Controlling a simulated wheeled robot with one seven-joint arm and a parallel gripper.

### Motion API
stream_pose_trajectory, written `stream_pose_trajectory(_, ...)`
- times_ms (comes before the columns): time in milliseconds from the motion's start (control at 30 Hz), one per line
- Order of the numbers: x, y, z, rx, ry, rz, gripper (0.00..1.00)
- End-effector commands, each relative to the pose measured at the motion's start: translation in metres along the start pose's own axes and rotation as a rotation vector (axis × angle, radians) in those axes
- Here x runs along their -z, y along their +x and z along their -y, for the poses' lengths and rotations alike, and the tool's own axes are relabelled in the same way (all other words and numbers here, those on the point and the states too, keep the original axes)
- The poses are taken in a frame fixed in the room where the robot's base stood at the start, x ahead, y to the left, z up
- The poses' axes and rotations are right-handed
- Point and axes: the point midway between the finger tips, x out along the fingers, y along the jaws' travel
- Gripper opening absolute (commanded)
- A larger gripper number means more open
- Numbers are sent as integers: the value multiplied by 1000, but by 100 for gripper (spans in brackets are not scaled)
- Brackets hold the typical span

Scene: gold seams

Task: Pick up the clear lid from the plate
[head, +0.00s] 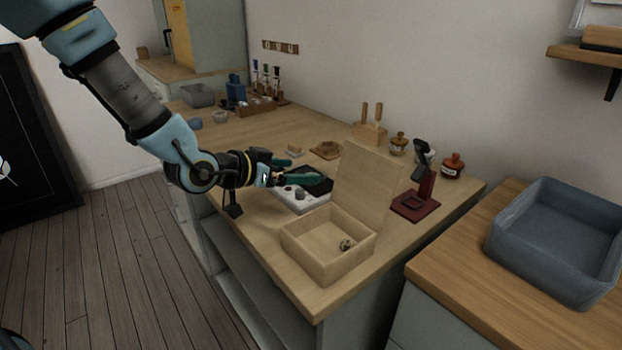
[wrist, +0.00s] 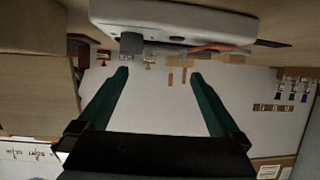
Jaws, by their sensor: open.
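My gripper (head: 304,172) is open and empty, with its two green fingers apart over the middle of the wooden counter. It also shows in the wrist view (wrist: 160,76), with nothing between the fingers. Beside and partly behind it is a white device (head: 291,203) with grey knobs and a dark top (head: 320,186), which may be the plate. The white device also fills the top of the wrist view (wrist: 180,18). I cannot make out the clear lid in either view; my fingers cover part of the dark top.
An open wooden box (head: 300,252) with its lid raised and a small object inside stands at the counter's near end. A dark red stand (head: 416,206) and jars (head: 452,167) are to the right. A grey basin (head: 556,240) sits on the other counter.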

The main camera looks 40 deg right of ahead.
Motion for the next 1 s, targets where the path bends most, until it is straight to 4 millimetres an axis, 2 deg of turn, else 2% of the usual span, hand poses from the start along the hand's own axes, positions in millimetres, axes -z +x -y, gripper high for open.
stream_pose_trajectory(400, -3, 48, 5, 0, -1, 1, 100)
stream_pose_trajectory(700, -4, 53, 5, 2, -2, 2, 100)
stream_pose_trajectory(1000, -4, 53, 5, 2, -1, 2, 66)
